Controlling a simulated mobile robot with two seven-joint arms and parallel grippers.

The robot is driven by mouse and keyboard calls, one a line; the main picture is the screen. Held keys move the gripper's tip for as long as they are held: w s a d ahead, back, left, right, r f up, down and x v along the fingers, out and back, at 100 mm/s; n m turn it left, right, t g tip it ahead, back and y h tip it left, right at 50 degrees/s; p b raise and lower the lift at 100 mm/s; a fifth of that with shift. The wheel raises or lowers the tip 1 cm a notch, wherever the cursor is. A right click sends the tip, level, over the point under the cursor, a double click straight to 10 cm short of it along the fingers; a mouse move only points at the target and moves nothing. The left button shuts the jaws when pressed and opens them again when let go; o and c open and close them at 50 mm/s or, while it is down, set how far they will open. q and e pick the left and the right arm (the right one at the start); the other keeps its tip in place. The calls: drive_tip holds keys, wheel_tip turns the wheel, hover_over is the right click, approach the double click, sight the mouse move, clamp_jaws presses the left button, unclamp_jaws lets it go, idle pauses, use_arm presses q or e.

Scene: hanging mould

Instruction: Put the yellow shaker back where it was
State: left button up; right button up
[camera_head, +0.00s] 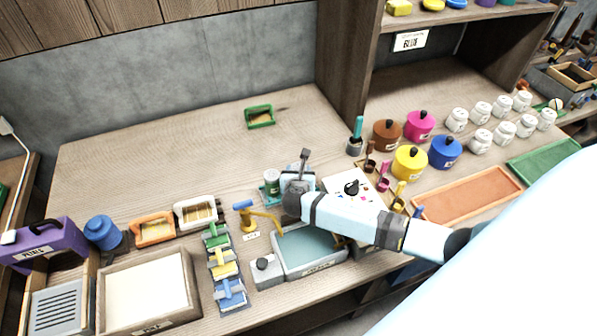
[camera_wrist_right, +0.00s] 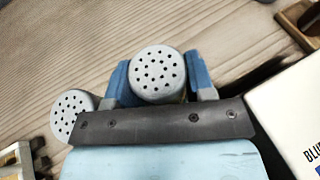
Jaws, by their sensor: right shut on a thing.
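My right gripper (camera_head: 297,182) is over the wooden bench, just behind the blue basin. In the right wrist view its blue fingers are shut on a shaker (camera_wrist_right: 158,72) with a grey perforated lid. I cannot tell whether the held shaker touches the bench. My left gripper is not in view.
The blue basin (camera_head: 312,252) lies in front of the gripper, with a yellow-and-blue tap-like fitting (camera_head: 246,212) at its left. The bench behind is mostly clear.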

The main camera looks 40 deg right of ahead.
drive_tip(key=shift+f, duration=0.1)
drive_tip(key=o, duration=0.9)
drive_tip(key=shift+r, duration=0.2)
drive_tip(key=v, duration=1.2)
drive_tip(key=shift+s+b, duration=0.1)
drive_tip(key=shift+b, duration=0.25)
